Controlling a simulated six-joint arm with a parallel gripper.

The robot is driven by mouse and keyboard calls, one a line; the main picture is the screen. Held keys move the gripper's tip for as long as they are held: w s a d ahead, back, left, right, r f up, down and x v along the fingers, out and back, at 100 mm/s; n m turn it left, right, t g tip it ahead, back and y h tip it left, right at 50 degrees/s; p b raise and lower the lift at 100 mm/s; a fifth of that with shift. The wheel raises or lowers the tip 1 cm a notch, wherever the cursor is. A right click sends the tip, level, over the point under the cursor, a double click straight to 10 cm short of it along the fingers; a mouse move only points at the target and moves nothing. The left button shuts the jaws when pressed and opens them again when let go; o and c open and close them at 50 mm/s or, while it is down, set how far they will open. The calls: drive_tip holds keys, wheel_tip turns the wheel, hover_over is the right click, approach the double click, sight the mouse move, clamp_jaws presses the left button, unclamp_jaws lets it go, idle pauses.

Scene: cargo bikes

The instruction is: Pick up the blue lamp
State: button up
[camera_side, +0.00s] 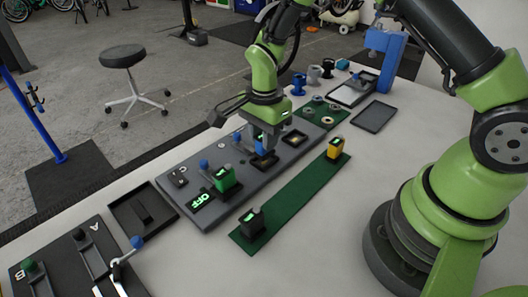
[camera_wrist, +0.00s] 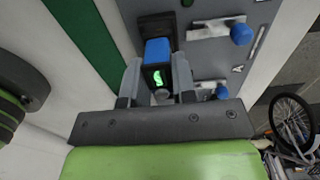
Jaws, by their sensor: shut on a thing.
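The blue lamp (camera_wrist: 157,50) is a small block with a blue top and a lit green mark on its dark face. In the wrist view it sits between the two fingers of my gripper (camera_wrist: 158,88), which is shut on it. In the side view my gripper (camera_side: 264,140) points down over the grey panel (camera_side: 205,216), and the blue lamp (camera_side: 262,147) is partly hidden by the fingers. A dark square socket (camera_side: 264,161) is directly below it. I cannot tell whether the lamp is seated or lifted clear.
A green lamp (camera_side: 225,178) stands on the panel beside blue-knobbed levers (camera_side: 204,164). A yellow lamp (camera_side: 335,147) and a black lamp (camera_side: 252,219) stand on the green strip (camera_side: 296,191). An empty-looking dark tray (camera_side: 373,117) lies at the right. The pale table in front is clear.

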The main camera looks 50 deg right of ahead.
drive_tip(key=shift+r, duration=2.35)
